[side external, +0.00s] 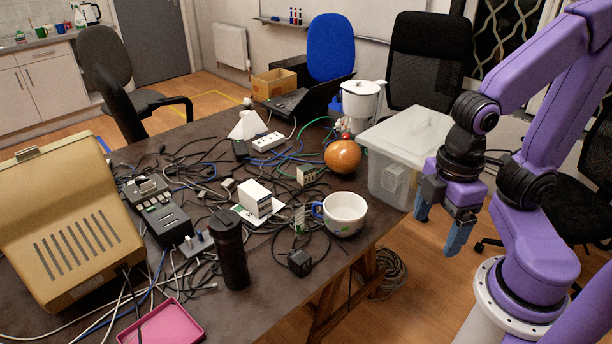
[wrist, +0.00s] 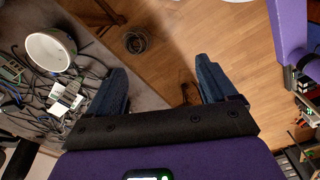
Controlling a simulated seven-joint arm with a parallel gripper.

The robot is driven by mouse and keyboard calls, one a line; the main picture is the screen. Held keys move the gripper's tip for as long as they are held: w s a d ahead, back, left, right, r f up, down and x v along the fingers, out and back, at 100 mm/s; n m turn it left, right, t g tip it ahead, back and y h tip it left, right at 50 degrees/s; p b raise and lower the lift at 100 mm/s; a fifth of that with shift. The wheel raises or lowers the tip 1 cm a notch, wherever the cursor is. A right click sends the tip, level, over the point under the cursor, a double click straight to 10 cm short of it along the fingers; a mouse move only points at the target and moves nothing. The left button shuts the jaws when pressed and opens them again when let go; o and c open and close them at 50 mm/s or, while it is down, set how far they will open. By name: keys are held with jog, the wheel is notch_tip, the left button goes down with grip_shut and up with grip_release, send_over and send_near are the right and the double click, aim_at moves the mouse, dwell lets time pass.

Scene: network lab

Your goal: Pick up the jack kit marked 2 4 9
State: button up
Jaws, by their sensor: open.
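No marking 2 4 9 is readable in either view, so I cannot tell which item is that jack kit. Small candidates lie among the cables: a pale box with a dark label (side external: 306,174), a small white and green upright piece (side external: 298,218) and a larger white box (side external: 257,198) on a white sheet. In the wrist view, small white items (wrist: 68,96) show at the left, too small to read. My gripper (side external: 441,222) is open and empty, right of the table edge and above the floor. Its two fingers also show apart in the wrist view (wrist: 160,78).
A white mug (side external: 345,213), dark bottle (side external: 230,250), orange ball-like object (side external: 343,157) and clear lidded bin (side external: 384,187) stand near the small boxes. A pink tray (side external: 165,322) and beige case (side external: 65,225) are at left. Cables cover much of the table (side external: 275,305).

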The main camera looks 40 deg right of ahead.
jog(key=w+a+f+m+t+y, duration=0.1)
jog(key=w+a+f+m+t, duration=0.2)
jog(key=w, duration=0.9)
jog(key=w+a+f+m+t+y, duration=0.1)
jog(key=w+a+m+y, duration=0.3)
jog(key=w, duration=0.9)
jog(key=w+d+f+t+h, duration=0.2)
jog(key=w+f, duration=0.1)
jog(key=w, duration=0.6)
jog(key=m+t+h, duration=0.6)
jog(key=m+t, duration=0.1)
jog(key=m, duration=0.1)
send_over(309, 169)
jog(key=s, duration=0.2)
notch_tip(309, 169, down, 12)
jog(key=shift+w+a+f, duration=0.1)
jog(key=shift+a+f, duration=0.05)
jog(key=shift+f, duration=1.4)
jog(key=shift+a+f, duration=0.15)
jog(key=shift+f, duration=1.35)
jog(key=shift+x, duration=1.55)
